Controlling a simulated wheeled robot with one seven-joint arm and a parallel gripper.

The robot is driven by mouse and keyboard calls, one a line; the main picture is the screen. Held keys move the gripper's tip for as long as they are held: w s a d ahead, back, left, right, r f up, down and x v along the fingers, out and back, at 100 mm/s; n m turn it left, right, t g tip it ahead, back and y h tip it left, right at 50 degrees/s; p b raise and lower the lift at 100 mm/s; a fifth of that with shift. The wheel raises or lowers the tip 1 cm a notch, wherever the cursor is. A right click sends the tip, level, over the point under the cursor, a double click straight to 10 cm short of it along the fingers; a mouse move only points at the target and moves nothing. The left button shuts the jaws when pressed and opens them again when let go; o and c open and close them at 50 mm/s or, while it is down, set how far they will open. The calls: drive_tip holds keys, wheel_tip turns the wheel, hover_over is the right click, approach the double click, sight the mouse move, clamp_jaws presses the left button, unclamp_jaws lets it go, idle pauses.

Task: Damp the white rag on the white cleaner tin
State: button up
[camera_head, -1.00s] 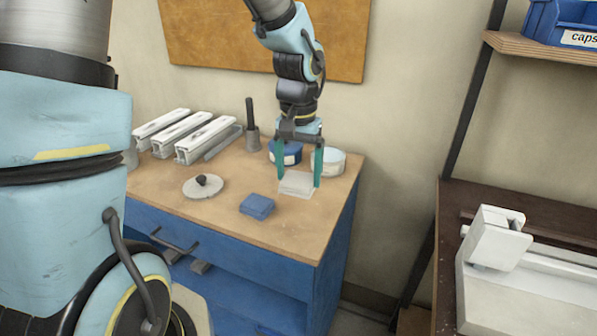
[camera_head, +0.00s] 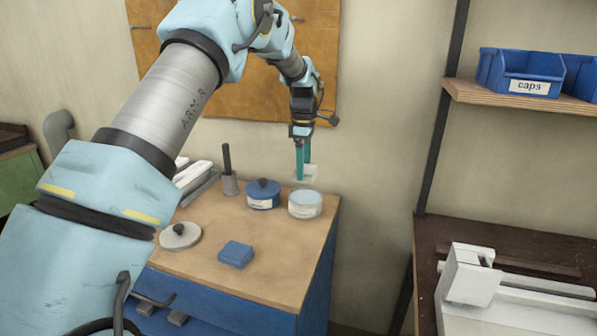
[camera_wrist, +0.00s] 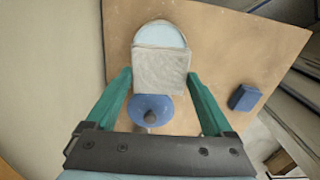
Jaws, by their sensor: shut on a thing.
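The white rag (camera_head: 312,172) is gripped between the teal fingers of my gripper (camera_head: 303,176), held in the air above the tins. In the wrist view the rag (camera_wrist: 160,70) is a flat pale square between the fingertips (camera_wrist: 159,78). The white cleaner tin (camera_head: 305,206) stands without a lid near the back right of the bench, its pale blue top showing. In the wrist view the rag covers part of this tin (camera_wrist: 160,34). A blue tin (camera_head: 263,199) with its knobbed lid on stands just left of it.
A round pale lid with a dark knob (camera_head: 180,235) and a folded blue cloth (camera_head: 236,254) lie on the wooden bench top (camera_head: 275,270). A dark rod in a grey cup (camera_head: 229,183) and white profiles (camera_head: 193,177) are further left. The bench front right is clear.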

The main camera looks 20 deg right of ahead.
drive_tip(key=b, duration=0.4)
hover_over(303, 197)
drive_tip(key=shift+d+f, duration=0.1)
drive_tip(key=shift+f, duration=2.9)
drive_tip(key=shift+f, duration=0.65)
drive_tip(key=shift+r+p, duration=2.45)
drive_tip(key=shift+r, duration=1.2)
